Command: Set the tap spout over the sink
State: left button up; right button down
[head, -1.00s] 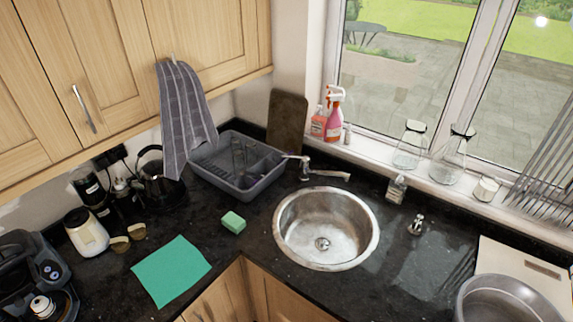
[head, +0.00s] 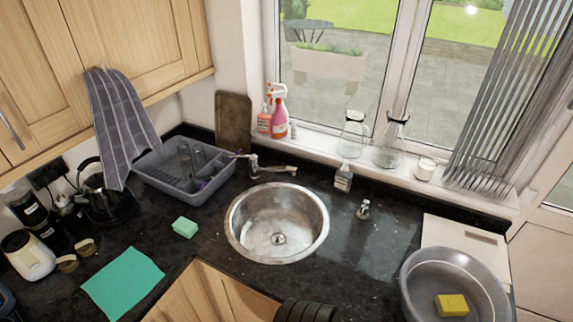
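The metal tap (head: 254,166) stands behind the round steel sink (head: 237,234), near its back left rim. Its spout (head: 281,169) points to the right, along the back of the sink, and shows in the picture just above the back rim rather than across the bowl. A thin lever sticks out to the left from the tap's top. The sink bowl looks empty, with a drain at its bottom. I cannot make out either gripper. A dark ribbed shape at the bottom edge may be a part of mine.
A grey dish rack (head: 165,181) stands left of the tap. A soap bottle (head: 343,177) and a small metal dispenser (head: 363,210) stand right of it. A green sponge (head: 185,228) lies left of the sink. A grey basin (head: 415,275) holds a yellow sponge (head: 452,305).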

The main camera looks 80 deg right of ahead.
aim_at(295, 171)
jog(key=k, duration=0.3)
jog(key=z, duration=0.85)
